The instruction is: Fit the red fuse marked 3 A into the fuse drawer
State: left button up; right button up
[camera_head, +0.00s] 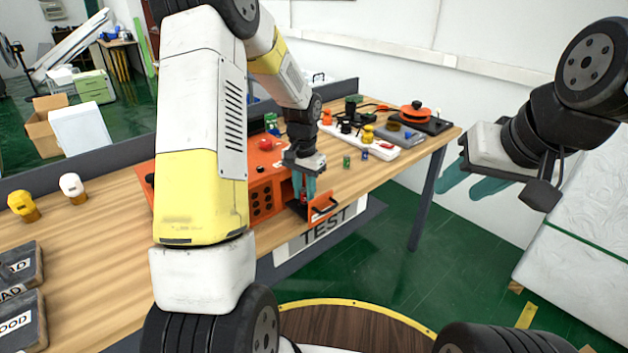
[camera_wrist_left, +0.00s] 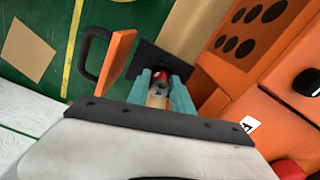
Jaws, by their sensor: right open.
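The fuse drawer (camera_head: 323,207) is pulled out of the orange unit (camera_head: 262,197); in the left wrist view its orange front (camera_wrist_left: 116,62) has a black handle. My left gripper (camera_head: 304,198) points down at the drawer. In the left wrist view its teal fingers (camera_wrist_left: 160,84) are closed on both sides of the red fuse (camera_wrist_left: 159,77), over the dark drawer tray (camera_wrist_left: 178,62). The 3 A marking is not readable, and I cannot tell whether the fuse touches the tray. My right gripper (camera_head: 468,182) is open and empty, off the table to the right.
A green fuse (camera_head: 346,162) and a blue fuse (camera_head: 365,155) stand on the table behind the drawer. A white power strip (camera_head: 382,150) and a black-and-orange device (camera_head: 415,114) lie further back. Yellow and white plugs (camera_head: 23,206) stand at left. Floor right of the table is clear.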

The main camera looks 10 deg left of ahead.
aim_at(304, 190)
pick_arm(q)
notch_tip(304, 190, up, 12)
jog(key=s+r+n+t, duration=0.2)
jog(key=s+r+t, duration=0.1)
jog(key=s+r, duration=0.65)
jog(key=s+d+r+n+t+h, duration=0.1)
jog(key=s+d+n+t+h, duration=0.1)
jog(key=s, duration=1.2)
jog(key=shift+s+r+t, duration=0.3)
jog(key=shift+r+t, duration=0.05)
jog(key=shift+t, duration=0.25)
jog(key=shift+d, duration=0.1)
